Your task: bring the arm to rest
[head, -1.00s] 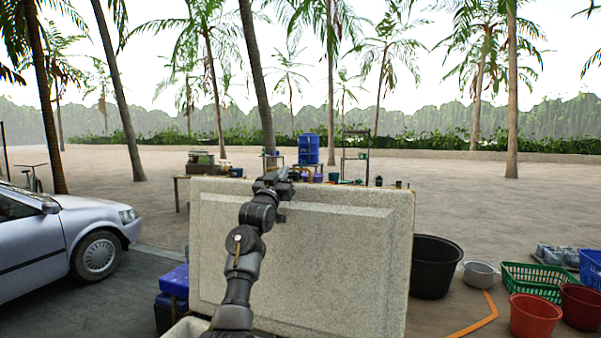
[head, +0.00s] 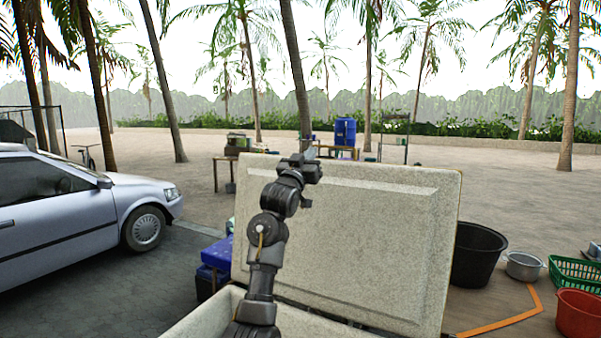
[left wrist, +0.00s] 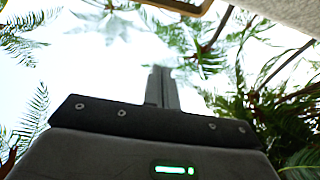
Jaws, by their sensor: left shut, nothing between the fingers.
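My left arm rises from the bottom of the head view in front of a speckled, stone-coloured lid (head: 370,240) that stands raised and slightly tilted. My left gripper (head: 308,156) is at the lid's top edge in the picture; I cannot tell whether it touches. In the left wrist view the gripper's fingers (left wrist: 161,88) are together, with nothing between them, pointing up at sky and palm fronds. A pale edge of the open box (head: 205,312) under the lid shows at the bottom. My right gripper is not in view.
A silver car (head: 75,205) stands at left. Blue boxes (head: 215,258) are left of the lid. A black tub (head: 478,255), a metal pot (head: 523,266), a green basket (head: 575,272) and a red bucket (head: 580,314) stand at right. Tables with a blue barrel (head: 345,132) are behind.

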